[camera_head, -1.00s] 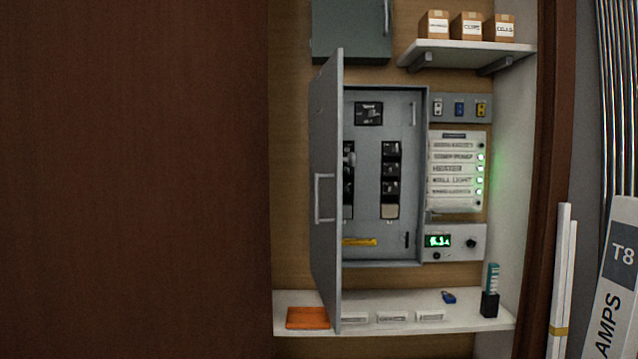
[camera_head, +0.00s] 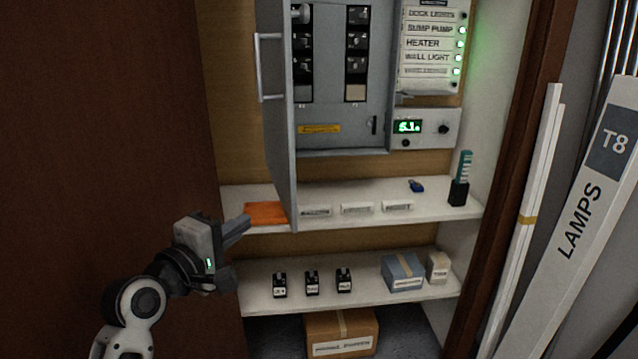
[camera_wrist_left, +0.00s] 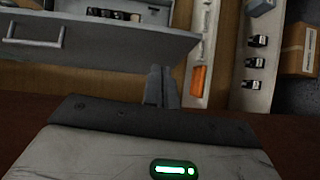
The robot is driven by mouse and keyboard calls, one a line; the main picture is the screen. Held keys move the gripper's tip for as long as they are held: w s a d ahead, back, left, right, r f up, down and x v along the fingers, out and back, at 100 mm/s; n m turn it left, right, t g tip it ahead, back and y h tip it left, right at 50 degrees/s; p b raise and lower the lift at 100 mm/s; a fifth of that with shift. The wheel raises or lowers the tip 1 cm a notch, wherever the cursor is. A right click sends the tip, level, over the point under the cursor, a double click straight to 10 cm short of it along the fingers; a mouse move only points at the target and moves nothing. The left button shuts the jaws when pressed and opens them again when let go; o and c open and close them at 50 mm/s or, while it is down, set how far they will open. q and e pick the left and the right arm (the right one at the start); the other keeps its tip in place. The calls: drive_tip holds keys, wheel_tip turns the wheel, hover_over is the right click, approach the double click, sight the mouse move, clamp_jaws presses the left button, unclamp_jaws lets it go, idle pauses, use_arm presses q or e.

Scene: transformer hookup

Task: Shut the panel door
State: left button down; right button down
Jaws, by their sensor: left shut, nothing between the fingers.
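The grey panel door (camera_head: 277,135) stands wide open, swung out on the left side of the grey electrical panel (camera_head: 340,80). Its handle (camera_head: 262,68) is on the outer left face. In the left wrist view the door (camera_wrist_left: 120,38) and its handle (camera_wrist_left: 33,42) lie ahead of the fingers. My right gripper is not in view.
The upper shelf (camera_head: 440,208) holds an orange cloth (camera_head: 265,213), several labels and a blue padlock (camera_head: 416,186). The lower shelf (camera_head: 380,296) holds black breakers and boxes. A brown wall (camera_head: 90,120) fills the left; tubes and a lamp carton (camera_head: 600,180) stand right.

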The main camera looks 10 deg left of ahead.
use_arm(q)
drive_tip(key=shift+n, duration=0.3)
drive_tip(key=x, duration=0.3)
drive_tip(key=r+x, duration=0.1)
drive_tip(key=x, duration=0.3)
drive_tip(key=r+x, duration=0.1)
drive_tip(key=x, duration=0.2)
drive_tip(key=shift+w+d, duration=0.3)
